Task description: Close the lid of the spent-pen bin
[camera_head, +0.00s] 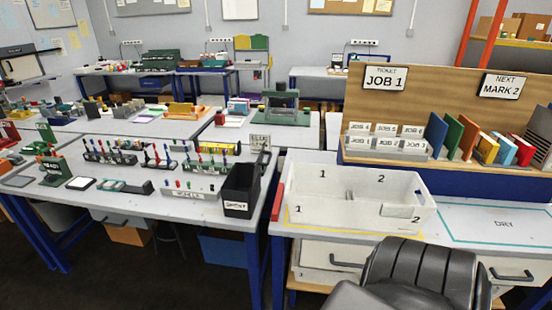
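The spent-pen bin (236,196) is a black box with a white SPENT label on its front. It stands at the right end of the left workbench, near the front edge. A dark panel rises at its back right; it looks like the raised lid, but the dark surfaces blend and I cannot be sure. The inside of the bin is dark, and I cannot see any pens in it. Neither of my grippers shows in the head view.
A white divided tray (308,213), numbered 1 and 2, stands right of the bin. Several pens stand in racks (108,156) to the left. A black ribbed, chair-like shape (422,272) is in the foreground. The DRY area (503,224) is clear.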

